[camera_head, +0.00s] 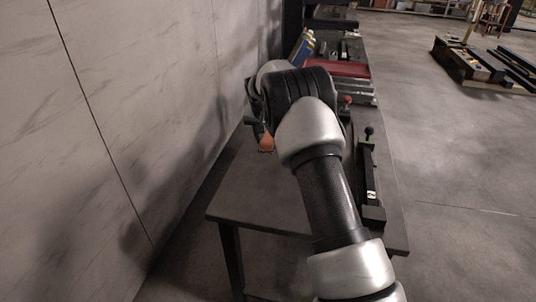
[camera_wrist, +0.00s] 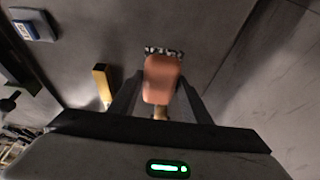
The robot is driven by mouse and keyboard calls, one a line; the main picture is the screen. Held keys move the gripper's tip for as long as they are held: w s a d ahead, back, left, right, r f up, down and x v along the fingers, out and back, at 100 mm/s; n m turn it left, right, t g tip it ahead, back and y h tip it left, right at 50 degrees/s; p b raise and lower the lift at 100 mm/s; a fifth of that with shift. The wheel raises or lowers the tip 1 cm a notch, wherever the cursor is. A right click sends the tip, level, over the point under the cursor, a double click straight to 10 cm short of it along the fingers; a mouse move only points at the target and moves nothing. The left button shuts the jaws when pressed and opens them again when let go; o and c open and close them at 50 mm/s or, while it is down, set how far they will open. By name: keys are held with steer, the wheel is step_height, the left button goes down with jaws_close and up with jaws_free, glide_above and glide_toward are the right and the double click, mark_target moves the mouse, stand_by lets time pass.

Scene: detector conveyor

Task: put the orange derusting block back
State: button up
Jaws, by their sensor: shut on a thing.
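The orange derusting block (camera_wrist: 162,78) is held between the two fingers of my gripper (camera_wrist: 160,92) in the wrist view. A black-and-white speckled strip (camera_wrist: 165,51) shows at its far end; I cannot tell whether it belongs to the block or lies beyond it. A small tan piece (camera_wrist: 160,113) shows at the near end. In the head view a bit of orange (camera_head: 266,143) shows below my wrist, above the dark table (camera_head: 235,185). My arm hides most of the gripper there. I cannot tell whether the block touches the tabletop.
A yellow-and-black item (camera_wrist: 102,84) and a grey item with a blue label (camera_wrist: 28,30) lie on the table. A black levered tool (camera_head: 368,185) stands along the right edge. A red item (camera_head: 350,68) lies farther back. A wall (camera_head: 130,120) runs close on the left. The table's near-left area is bare.

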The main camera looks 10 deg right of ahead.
mark_target(268, 160)
steer(key=shift+f+b, duration=0.4)
steer(key=shift+f, duration=2.8)
steer(key=o, duration=1.1)
steer(key=shift+r, duration=0.1)
steer(key=shift+r, duration=0.1)
